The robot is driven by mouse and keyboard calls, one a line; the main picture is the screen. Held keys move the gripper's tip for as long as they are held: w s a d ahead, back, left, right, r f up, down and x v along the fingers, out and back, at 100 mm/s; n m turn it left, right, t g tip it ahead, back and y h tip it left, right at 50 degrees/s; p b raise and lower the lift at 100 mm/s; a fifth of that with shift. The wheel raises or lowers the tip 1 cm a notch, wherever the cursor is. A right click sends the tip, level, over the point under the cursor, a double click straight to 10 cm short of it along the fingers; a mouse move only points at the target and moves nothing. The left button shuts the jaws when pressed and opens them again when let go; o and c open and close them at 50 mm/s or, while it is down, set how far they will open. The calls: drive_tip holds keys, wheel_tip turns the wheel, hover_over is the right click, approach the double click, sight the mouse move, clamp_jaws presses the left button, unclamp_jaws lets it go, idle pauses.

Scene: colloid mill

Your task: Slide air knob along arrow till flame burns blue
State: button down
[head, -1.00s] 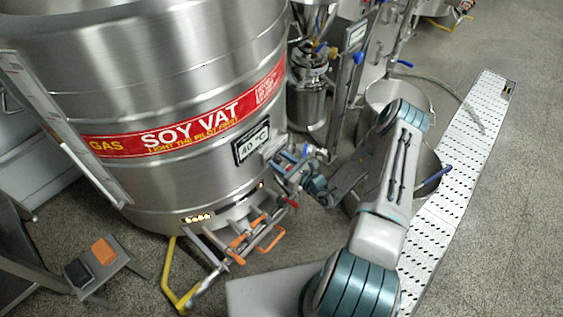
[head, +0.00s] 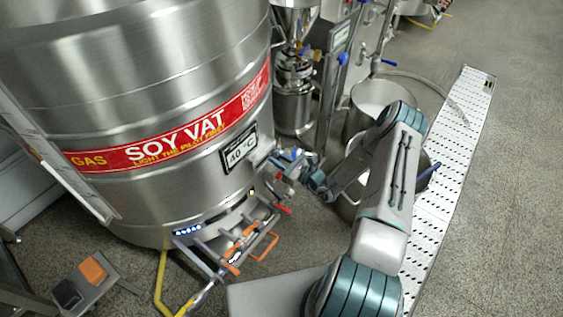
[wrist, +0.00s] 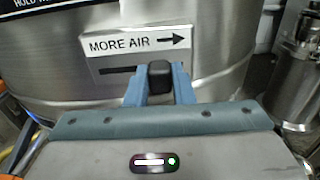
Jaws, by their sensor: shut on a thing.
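The steel soy vat (head: 150,80) fills the left of the head view. In the wrist view a white plate (wrist: 138,42) reads MORE AIR with an arrow pointing right, above a dark slot (wrist: 117,70). The black air knob (wrist: 159,74) sits at the right part of the slot. My gripper (wrist: 159,84) is shut on the knob, a blue finger on each side; in the head view my gripper (head: 284,160) is against the vat's lower right side. The flame (head: 188,229) shows as a row of blue-white spots in the opening at the vat's base.
Orange-handled valves (head: 236,256) and a yellow pipe (head: 162,285) stand below the vat. A pedal with orange and black pads (head: 92,270) is at lower left. A steel pot (head: 375,95) and perforated strip (head: 455,150) are at right.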

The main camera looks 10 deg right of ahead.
drive_tip(key=c, duration=1.2)
unclamp_jaws()
drive_tip(key=shift+s+a, duration=0.1)
drive_tip(key=shift+c, duration=0.2)
drive_tip(key=p+v, duration=0.2)
drive_tip(key=v, duration=1.1)
drive_tip(key=shift+s+d, duration=0.25)
drive_tip(key=shift+s, duration=0.05)
